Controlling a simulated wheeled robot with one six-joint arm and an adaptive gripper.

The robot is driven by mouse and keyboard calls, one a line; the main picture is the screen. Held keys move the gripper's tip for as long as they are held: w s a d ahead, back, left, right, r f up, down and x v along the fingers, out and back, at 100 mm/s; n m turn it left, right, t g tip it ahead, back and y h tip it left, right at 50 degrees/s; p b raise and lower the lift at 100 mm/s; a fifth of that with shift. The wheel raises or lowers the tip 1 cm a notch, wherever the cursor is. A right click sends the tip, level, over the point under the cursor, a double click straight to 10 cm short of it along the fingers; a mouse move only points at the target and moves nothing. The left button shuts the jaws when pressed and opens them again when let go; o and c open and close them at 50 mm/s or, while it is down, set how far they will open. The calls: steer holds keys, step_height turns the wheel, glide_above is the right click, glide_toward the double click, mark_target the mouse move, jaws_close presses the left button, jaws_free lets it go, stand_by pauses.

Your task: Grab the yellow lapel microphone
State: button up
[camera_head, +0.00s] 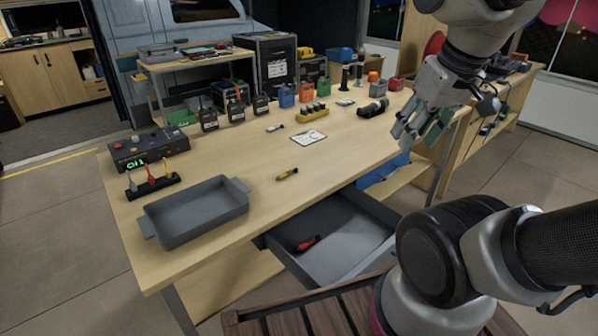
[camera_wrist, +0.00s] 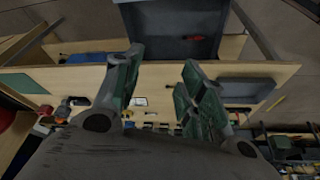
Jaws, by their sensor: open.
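A small yellow-and-black item (camera_head: 287,174), which looks like the yellow lapel microphone, lies on the wooden table (camera_head: 235,165) between the grey tray and the open drawer. My gripper (camera_head: 415,137) is open and empty, raised over the right end of the table, well to the right of the yellow item.
The grey tray (camera_head: 243,207) sits at the table's front left. An open grey drawer (camera_head: 345,250) holds a red item (camera_head: 307,243) and juts from the front. A control box (camera_head: 147,148), a small rack (camera_head: 153,186) and several radios (camera_head: 209,117) stand left and behind. The middle is mostly clear.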

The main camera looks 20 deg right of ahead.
steer(key=shift+w+f+g, duration=0.6)
steer(key=shift+f, duration=0.45)
steer(key=m+g, duration=0.4)
steer(key=m, duration=0.5)
glide_above(289, 171)
steer(key=s, duration=0.3)
step_height(289, 171, down, 20)
steer(key=shift+f, duration=0.2)
steer(key=w+m, duration=0.1)
steer(key=w+a+r+m+t, duration=0.1)
steer(key=shift+w+r+m, duration=0.3)
steer(key=shift+f+m, duration=0.1)
steer(key=shift+m, duration=0.7)
steer(key=shift+f, duration=0.35)
steer(key=f, duration=0.7)
steer(key=shift+w+d, duration=0.25)
steer(key=shift+d, duration=0.1)
jaws_close()
